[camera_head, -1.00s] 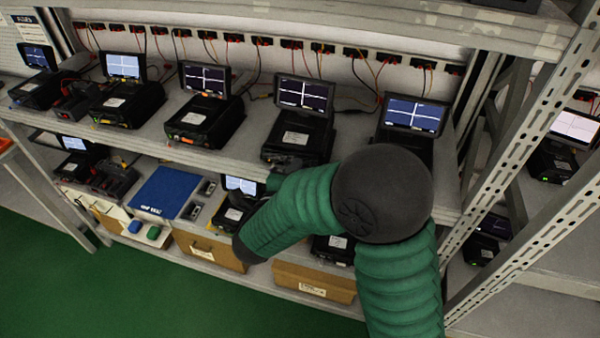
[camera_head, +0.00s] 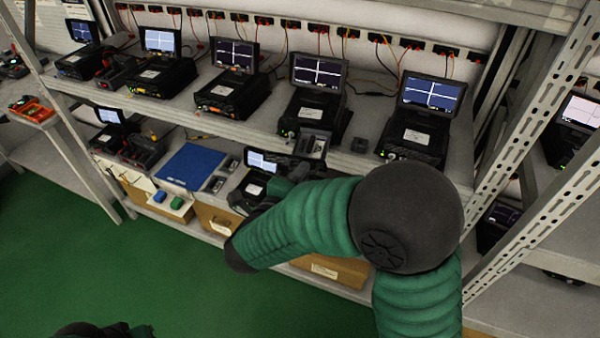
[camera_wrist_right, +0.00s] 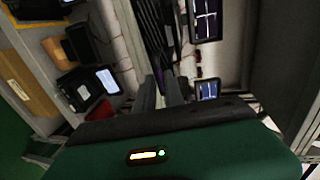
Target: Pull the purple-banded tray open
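My right gripper (camera_head: 300,165) is at the front edge of the upper shelf, below the fourth tester from the left (camera_head: 314,103). My forearm partly hides it. A small grey piece with light rims shows right beside it; I cannot tell whether this is a tray or part of the gripper. In the right wrist view two grey fingers (camera_wrist_right: 163,92) point into the rack, with a tiny purple patch (camera_wrist_right: 168,76) between or just beyond them. This may be the purple band; no full tray is readable. Whether the fingers grip it is unclear. A dark part of my left arm shows at the bottom left.
Several black testers with lit screens line the upper shelf (camera_head: 215,122). A perforated metal post (camera_head: 545,140) stands right of my arm. The green floor (camera_head: 60,250) is clear.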

